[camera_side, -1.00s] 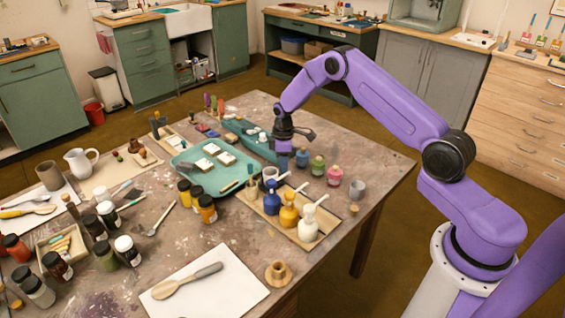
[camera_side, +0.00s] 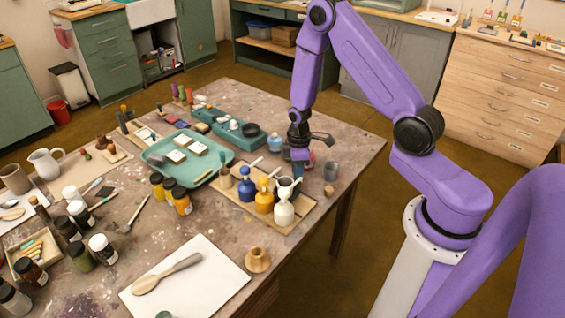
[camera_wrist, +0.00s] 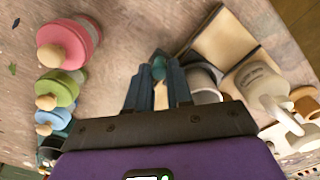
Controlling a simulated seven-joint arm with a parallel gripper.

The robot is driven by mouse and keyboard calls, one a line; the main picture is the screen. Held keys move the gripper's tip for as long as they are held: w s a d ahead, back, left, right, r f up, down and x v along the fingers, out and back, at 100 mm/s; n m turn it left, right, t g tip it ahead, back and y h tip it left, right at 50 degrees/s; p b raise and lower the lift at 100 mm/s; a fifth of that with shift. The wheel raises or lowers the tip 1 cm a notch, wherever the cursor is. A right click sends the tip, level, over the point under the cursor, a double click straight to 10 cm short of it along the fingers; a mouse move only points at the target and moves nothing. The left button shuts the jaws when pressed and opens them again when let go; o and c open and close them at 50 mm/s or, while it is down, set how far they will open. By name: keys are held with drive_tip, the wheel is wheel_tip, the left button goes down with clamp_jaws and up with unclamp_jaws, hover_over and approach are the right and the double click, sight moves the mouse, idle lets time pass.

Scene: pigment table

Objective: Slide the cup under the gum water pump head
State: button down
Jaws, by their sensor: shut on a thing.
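A grey cup (camera_wrist: 206,92) with a dark mouth stands on the wooden tray, just right of my fingers in the wrist view. A small teal spot shows between the fingertips. The white pump bottle (camera_wrist: 256,80) stands beside the cup; its label is too small to read. In the side view my gripper (camera_side: 300,158) points down behind the pump bottles, and the white bottle (camera_side: 284,208) partly hides the cup. I cannot tell if the cup is under the nozzle.
Blue (camera_side: 247,188) and yellow (camera_side: 264,198) pump bottles share the wooden tray (camera_side: 292,226). Pink (camera_wrist: 68,43), green (camera_wrist: 57,90) and blue (camera_wrist: 52,122) jars stand left in the wrist view.

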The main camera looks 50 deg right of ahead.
drive_tip(key=shift+s, duration=3)
drive_tip(key=c, duration=1)
unclamp_jaws()
drive_tip(key=shift+s, duration=0.15)
drive_tip(key=shift+w+r, duration=0.25)
drive_tip(key=shift+r, duration=0.4)
wheel_tip(320, 180, up, 16)
drive_tip(key=shift+s+r, duration=0.1)
